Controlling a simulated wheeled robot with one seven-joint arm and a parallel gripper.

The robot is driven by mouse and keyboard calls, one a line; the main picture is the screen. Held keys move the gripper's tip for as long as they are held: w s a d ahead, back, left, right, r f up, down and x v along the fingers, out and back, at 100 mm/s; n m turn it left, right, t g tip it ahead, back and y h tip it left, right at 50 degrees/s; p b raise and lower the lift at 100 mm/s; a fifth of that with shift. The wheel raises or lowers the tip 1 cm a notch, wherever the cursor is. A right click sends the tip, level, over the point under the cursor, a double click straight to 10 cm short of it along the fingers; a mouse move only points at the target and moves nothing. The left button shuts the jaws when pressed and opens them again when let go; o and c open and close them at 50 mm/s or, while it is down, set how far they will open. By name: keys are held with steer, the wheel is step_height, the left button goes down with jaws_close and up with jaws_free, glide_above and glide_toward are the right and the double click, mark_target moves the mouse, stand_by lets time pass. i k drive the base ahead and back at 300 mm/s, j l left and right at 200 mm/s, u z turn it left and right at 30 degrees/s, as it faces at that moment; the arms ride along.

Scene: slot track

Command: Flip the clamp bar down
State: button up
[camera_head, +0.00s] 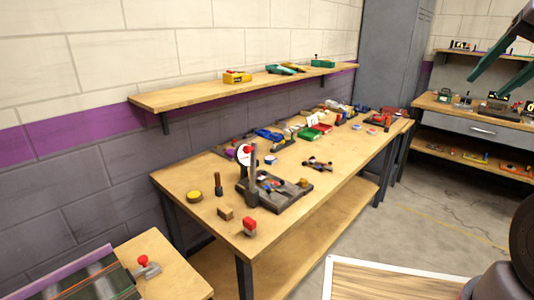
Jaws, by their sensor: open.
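I cannot tell for sure which part is the clamp bar. On the middle workbench (341,178), a dark fixture (290,195) has a dark upright bar (253,162) and a round white dial (244,155) beside it. At the lower left, a small grey clamp with a red knob (143,262) stands at the end of a slotted track (95,278); the track is cut off by the picture edge. My gripper (497,72) is at the upper right, its two dark green fingers apart with nothing between them. It is well away from both.
Near the fixture are a yellow tape roll (194,196), a wooden block (225,213) and a red-and-white block (249,227). Several tools lie farther back. A wall shelf (190,95) hangs above the bench. Floor (400,225) to the right is clear.

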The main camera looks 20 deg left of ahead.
mark_target(255, 164)
steer(key=k+j+u, duration=0.1)
steer(key=u, duration=1)
